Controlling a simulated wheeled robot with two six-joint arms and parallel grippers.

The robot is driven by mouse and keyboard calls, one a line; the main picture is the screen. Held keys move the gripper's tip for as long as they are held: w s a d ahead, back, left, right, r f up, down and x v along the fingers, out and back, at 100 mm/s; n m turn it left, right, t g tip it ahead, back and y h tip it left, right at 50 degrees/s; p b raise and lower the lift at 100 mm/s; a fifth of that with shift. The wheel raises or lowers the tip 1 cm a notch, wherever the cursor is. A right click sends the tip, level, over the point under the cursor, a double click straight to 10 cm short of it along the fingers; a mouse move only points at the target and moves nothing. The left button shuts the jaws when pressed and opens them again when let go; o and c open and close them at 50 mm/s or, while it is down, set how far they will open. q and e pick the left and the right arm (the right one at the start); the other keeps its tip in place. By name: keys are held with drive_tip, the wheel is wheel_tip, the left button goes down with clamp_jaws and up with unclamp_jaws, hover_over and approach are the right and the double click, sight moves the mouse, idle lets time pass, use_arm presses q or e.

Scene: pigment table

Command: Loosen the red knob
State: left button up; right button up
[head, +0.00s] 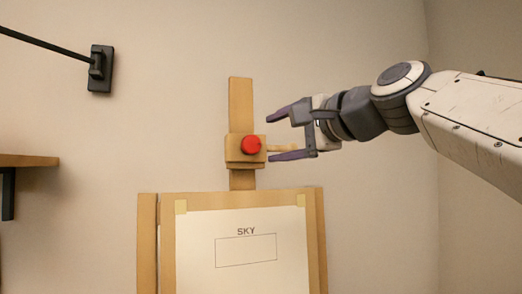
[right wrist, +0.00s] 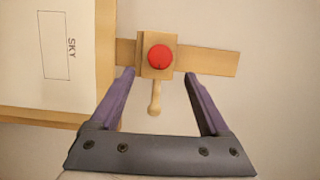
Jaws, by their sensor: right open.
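The red knob (head: 251,145) is round and sits on the front of a wooden block (head: 233,150) on the easel's upright post. In the right wrist view the knob (right wrist: 159,59) is ahead of my fingertips, a little beyond them and between their lines. A light wooden peg (right wrist: 155,98) sticks out from the block toward my gripper and lies between the fingers. My right gripper (head: 272,136) is open and empty, just right of the knob, one finger above and one below the peg's level. It does not touch the knob as far as I can tell. My left gripper is out of view.
The easel's wooden frame (head: 147,240) holds a white sheet (head: 200,250) marked SKY with an empty rectangle, below the block. A dark wall bracket with a rod (head: 99,70) is at upper left. A wooden shelf (head: 28,160) is at the left edge. The wall around the post is bare.

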drive_tip(key=v, duration=0.3)
drive_tip(key=shift+s+d+b, duration=0.15)
drive_tip(key=shift+s+b, duration=0.15)
drive_tip(key=shift+b, duration=0.05)
